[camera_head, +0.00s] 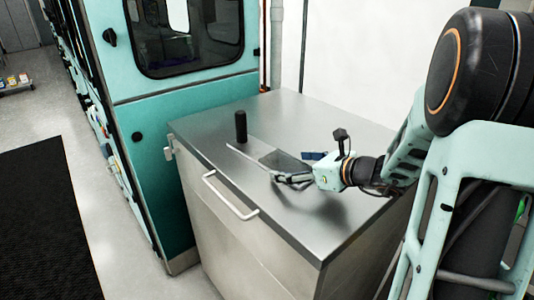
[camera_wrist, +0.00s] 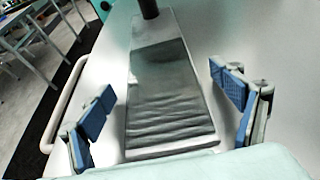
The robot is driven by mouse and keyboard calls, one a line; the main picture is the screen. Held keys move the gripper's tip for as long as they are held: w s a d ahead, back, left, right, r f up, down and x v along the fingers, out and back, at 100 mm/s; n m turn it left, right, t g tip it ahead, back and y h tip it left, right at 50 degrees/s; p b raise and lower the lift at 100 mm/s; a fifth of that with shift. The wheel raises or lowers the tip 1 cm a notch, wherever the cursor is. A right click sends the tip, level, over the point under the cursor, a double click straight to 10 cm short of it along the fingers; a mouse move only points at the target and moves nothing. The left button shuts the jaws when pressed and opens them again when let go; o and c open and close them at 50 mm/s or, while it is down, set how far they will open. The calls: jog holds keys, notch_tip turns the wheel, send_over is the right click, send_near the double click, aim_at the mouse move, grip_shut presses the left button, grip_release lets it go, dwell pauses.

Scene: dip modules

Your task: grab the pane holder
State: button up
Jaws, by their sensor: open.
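The pane holder (camera_head: 241,127) stands on the steel cabinet top, its upright black cylindrical handle at the far left end. Its flat grey plate extends from the handle toward my gripper. In the wrist view the plate (camera_wrist: 168,88) fills the middle, with a rippled grey surface and a pale rim, and the handle's lower part shows at the top edge. My gripper (camera_wrist: 165,98) is open, with one blue-padded finger on each side of the plate and nothing held. In the head view my gripper (camera_head: 284,170) is low over the cabinet top, and its fingers partly hide the plate's near end.
The steel cabinet (camera_head: 200,136) has a bar handle (camera_head: 229,197) on its front. A teal machine (camera_head: 155,130) with a dark window rises behind and left of it. The cabinet top right of the plate is mostly free. A dark mat (camera_head: 45,220) lies on the floor.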

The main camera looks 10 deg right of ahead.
jog(key=shift+c, duration=0.3)
jog(key=c, duration=1.3)
jog(key=shift+c, duration=0.4)
jog(key=shift+r, duration=0.15)
